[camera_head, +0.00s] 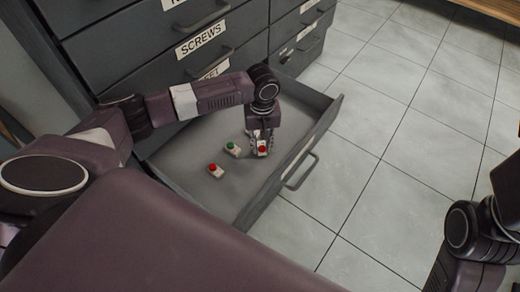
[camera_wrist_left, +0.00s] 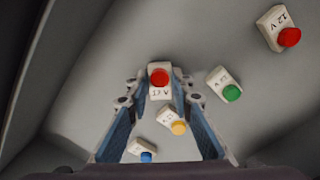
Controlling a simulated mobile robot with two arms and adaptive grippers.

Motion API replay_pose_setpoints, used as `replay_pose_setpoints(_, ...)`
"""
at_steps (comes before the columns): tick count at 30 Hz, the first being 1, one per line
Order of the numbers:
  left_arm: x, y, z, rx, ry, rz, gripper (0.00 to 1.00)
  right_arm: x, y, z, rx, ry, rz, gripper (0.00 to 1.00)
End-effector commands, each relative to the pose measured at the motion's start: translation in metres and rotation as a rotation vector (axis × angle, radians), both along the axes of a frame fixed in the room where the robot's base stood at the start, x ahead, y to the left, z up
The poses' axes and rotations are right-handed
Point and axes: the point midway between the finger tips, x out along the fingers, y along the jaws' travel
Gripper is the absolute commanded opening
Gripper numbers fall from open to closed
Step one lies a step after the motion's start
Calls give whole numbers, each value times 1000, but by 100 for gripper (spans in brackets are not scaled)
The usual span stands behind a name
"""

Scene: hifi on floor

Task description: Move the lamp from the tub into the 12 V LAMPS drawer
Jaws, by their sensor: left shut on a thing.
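My left gripper (camera_head: 262,147) is inside an open grey drawer (camera_head: 325,122), near its front panel. It is shut on a red-capped lamp with a white base (camera_wrist_left: 160,82); this lamp also shows in the head view (camera_head: 262,151). Its base carries a small voltage marking that I cannot read surely. Whether it touches the drawer floor is unclear. Another red lamp (camera_head: 215,170), marked 12 V in the wrist view (camera_wrist_left: 284,28), and a green lamp (camera_head: 232,149) lie in the drawer. The open drawer's label and the tub are not visible. My right gripper is out of frame.
In the wrist view, a yellow lamp (camera_wrist_left: 173,121) and a blue lamp (camera_wrist_left: 142,150) lie close to my fingers. Closed drawers, one labelled SCREWS (camera_head: 202,39), stand behind the open one. Tiled floor (camera_head: 385,140) to the right is clear.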

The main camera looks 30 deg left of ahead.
Motion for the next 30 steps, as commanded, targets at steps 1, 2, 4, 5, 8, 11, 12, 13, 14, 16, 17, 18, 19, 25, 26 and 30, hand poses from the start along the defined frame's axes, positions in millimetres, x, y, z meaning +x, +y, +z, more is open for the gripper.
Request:
replay_pose_setpoints(1, 0, -1, -6, 0, -1, 0, 4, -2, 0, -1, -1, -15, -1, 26)
replay_pose_setpoints(2, 0, -2, -6, -1, -1, 0, 4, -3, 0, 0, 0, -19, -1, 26)
replay_pose_setpoints(4, 0, -2, -7, -1, -1, 1, 4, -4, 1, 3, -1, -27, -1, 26)
replay_pose_setpoints(5, 0, -2, -6, -1, -1, 1, 4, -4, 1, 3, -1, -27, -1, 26)
replay_pose_setpoints(8, 0, -2, -5, 0, 0, 1, 4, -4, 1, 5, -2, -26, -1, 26)
replay_pose_setpoints(11, 0, -2, -5, 0, 0, 0, 4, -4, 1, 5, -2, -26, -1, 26)
replay_pose_setpoints(12, 0, -2, -5, 0, 0, 0, 4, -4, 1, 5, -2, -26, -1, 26)
replay_pose_setpoints(13, 0, -2, -5, 0, 0, 0, 4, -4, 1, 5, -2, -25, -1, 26)
replay_pose_setpoints(14, 0, -2, -6, 0, 0, 0, 4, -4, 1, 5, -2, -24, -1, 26)
replay_pose_setpoints(16, 0, -3, -7, -1, 1, 0, 4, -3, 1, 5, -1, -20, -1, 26)
replay_pose_setpoints(17, 0, -3, -8, -1, -1, 0, 22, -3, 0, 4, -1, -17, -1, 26)
replay_pose_setpoints(18, 0, -2, -9, -1, -1, 0, 26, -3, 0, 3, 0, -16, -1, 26)
replay_pose_setpoints(19, 0, -2, -9, -1, -1, 0, 30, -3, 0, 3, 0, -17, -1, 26)
replay_pose_setpoints(25, 0, -2, -9, -1, -1, 0, 38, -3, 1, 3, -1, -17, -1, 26)
replay_pose_setpoints(26, 0, -2, -9, -1, -1, 0, 38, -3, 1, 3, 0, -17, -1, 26)
replay_pose_setpoints(30, 0, -2, -8, 0, -1, 0, 38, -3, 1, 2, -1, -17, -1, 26)
